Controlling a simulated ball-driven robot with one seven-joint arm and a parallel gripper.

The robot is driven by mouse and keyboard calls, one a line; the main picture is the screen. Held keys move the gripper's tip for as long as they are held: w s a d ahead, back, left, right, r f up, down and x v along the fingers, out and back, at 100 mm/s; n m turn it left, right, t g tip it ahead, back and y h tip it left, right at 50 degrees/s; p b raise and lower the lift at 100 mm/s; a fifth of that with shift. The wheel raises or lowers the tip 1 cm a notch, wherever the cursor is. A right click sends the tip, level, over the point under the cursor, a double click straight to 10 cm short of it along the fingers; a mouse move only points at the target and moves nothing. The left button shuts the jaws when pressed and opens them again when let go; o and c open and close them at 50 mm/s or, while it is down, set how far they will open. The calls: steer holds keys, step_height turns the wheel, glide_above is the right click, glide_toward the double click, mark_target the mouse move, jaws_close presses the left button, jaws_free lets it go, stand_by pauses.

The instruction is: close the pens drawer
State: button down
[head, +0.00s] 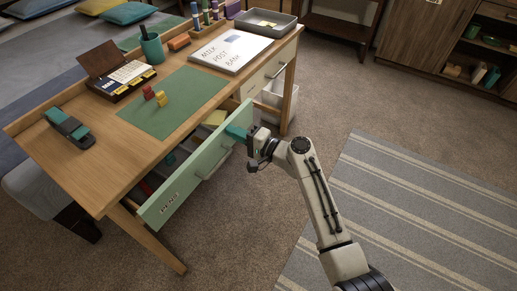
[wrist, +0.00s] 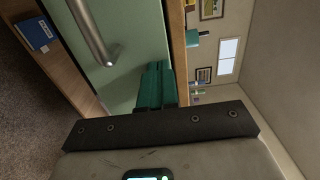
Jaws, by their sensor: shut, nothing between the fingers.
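The pens drawer (head: 185,183) has a pale green front with a "PENS" label and a metal bar handle (head: 214,164). It stands pulled out from the wooden desk, with items visible inside behind its front. My gripper (head: 236,131) has teal fingers, shut and empty, at the right end of the drawer front, beyond the handle. In the wrist view the fingers (wrist: 154,84) point at the green front (wrist: 130,60), beside the handle (wrist: 92,32). They look very close to the front; whether they touch it I cannot tell.
The desk (head: 75,160) carries a green blotter (head: 175,110), small red and yellow objects, a stapler-like item (head: 68,128), a pen cup (head: 152,48) and a white board (head: 230,50). A cream drawer (head: 265,78) sits to the right. Open carpet and a striped rug (head: 400,220) lie at right.

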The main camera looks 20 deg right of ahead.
mark_target(222, 126)
steer(key=b+x, duration=0.2)
steer(key=x, duration=0.4)
steer(key=shift+a+f+b, duration=0.1)
steer(key=shift+f+b, duration=0.05)
steer(key=shift+b, duration=0.15)
steer(key=shift+w+a+b, duration=0.3)
steer(key=shift+w+a, duration=0.05)
steer(key=shift+w, duration=0.15)
steer(key=shift+w+r, duration=0.1)
steer(key=shift+r, duration=0.3)
